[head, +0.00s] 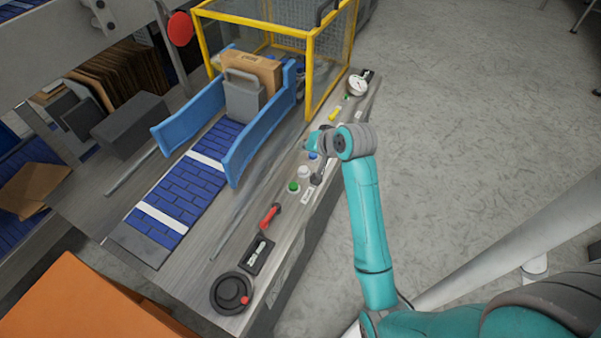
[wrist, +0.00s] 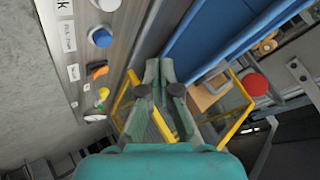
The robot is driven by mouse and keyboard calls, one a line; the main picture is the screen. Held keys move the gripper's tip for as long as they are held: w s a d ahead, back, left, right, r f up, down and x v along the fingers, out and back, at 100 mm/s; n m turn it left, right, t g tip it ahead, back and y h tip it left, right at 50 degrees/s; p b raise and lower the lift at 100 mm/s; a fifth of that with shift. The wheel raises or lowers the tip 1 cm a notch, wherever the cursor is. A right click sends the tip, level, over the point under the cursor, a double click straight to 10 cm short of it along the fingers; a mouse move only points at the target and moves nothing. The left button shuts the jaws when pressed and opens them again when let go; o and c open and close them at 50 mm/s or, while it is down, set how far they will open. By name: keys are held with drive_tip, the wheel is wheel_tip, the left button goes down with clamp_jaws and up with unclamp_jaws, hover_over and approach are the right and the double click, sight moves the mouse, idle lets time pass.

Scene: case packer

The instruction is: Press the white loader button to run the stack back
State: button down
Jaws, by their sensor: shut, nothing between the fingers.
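The white button (head: 304,172) sits on the control strip along the near right side of the machine, between a green button (head: 293,186) and a blue button (head: 313,155). The white button also shows, cut by the top edge, in the wrist view (wrist: 107,4). My gripper (wrist: 158,66) is shut and empty, above the machine deck, apart from the white button and off to its side. In the head view my wrist hides most of the gripper. A stack of brown cardboard sheets (head: 120,72) stands in the loader at the left.
A yellow-framed mesh guard (head: 310,60) rises beyond my gripper. Blue side rails (head: 262,130) flank the conveyor, with a brown box (head: 252,68) between them. A red-handled lever (head: 270,215), a black dial (head: 232,293) and a gauge (head: 357,86) share the strip. Open floor lies right.

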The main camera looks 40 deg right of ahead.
sight(305, 170)
drive_tip(key=shift+w+d+r, duration=0.15)
drive_tip(key=shift+d+r, duration=0.1)
drive_tip(key=shift+r, duration=0.25)
drive_tip(key=shift+f, duration=0.1)
drive_tip(key=shift+f, duration=4.35)
drive_tip(key=shift+f, duration=0.15)
drive_tip(key=shift+f, duration=0.25)
